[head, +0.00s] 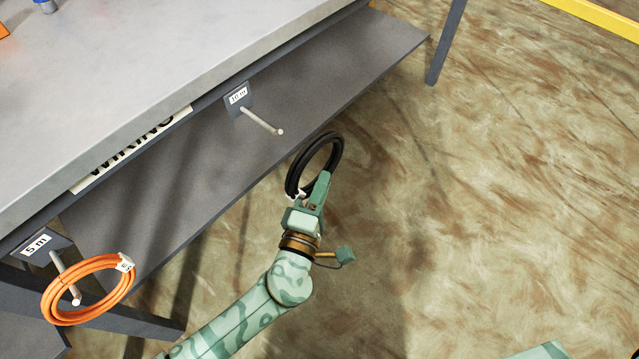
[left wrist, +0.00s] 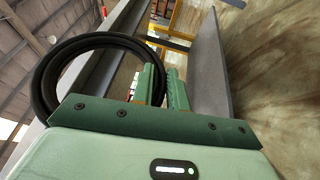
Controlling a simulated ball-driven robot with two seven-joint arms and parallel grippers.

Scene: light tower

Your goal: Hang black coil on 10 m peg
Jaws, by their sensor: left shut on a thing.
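The black coil (head: 338,150) is held by my left gripper (head: 312,196), which is shut on its lower side. The coil stands up from the fingers, over the floor, to the right of the 10 m peg (head: 262,122) and apart from it. The peg is a bare pale rod sticking out from a plate labelled 10 m. In the left wrist view the coil (left wrist: 42,75) rises as a ring on the left of the fingers (left wrist: 160,85). The peg cannot be made out there. My right gripper is not in view.
An orange coil (head: 88,287) hangs on the 5 m peg (head: 66,275) at lower left. The grey bench top (head: 170,60) lies above a dark lower shelf (head: 340,60). A bench leg (head: 446,42) stands at upper right. The floor (head: 500,200) to the right is clear.

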